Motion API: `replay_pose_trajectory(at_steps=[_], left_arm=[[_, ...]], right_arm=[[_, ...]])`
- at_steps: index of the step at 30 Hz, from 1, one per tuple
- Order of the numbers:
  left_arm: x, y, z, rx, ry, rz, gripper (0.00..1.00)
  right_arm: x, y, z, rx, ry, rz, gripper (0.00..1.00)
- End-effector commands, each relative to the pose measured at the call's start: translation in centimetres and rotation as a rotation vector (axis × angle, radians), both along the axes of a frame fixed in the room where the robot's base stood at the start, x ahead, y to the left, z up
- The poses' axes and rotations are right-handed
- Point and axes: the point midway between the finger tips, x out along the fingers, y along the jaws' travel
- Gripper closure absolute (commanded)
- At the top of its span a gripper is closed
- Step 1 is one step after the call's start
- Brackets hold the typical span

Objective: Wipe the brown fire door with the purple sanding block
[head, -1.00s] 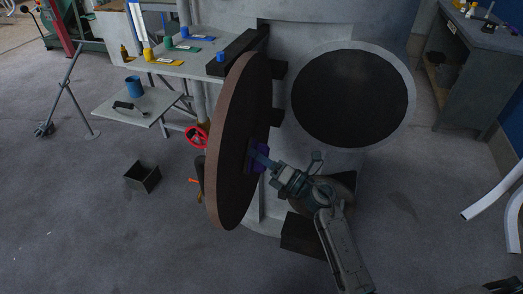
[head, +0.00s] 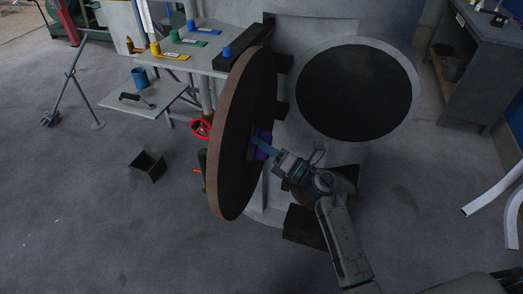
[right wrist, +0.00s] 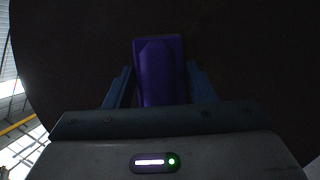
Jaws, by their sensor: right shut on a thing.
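The brown fire door (head: 235,150) is a thick round disc, swung open and seen at a slant in the middle of the head view. Its dark face also fills most of the right wrist view (right wrist: 240,55). My right gripper (head: 267,152) is shut on the purple sanding block (head: 261,143) and holds it at the door's face. In the right wrist view the block (right wrist: 160,70) stands between the two blue fingers of the gripper (right wrist: 162,88). Whether the block presses fully flat on the door cannot be told. My left gripper does not show.
The grey boiler front has a round dark opening (head: 355,90) right of the door. A red valve wheel (head: 201,127) is close behind the door's left edge. A small table (head: 165,95) with a blue mug (head: 139,77) stands at left. A black open box (head: 147,166) is on the floor.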

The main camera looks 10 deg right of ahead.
Motion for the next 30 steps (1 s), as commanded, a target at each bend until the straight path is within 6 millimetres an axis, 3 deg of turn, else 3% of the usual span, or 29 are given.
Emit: replay_pose_trajectory(at_steps=[30], left_arm=[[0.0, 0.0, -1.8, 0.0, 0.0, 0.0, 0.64]], right_arm=[[5.4, -2.4, 0.0, 0.0, -0.002, -0.001, 0.69]])
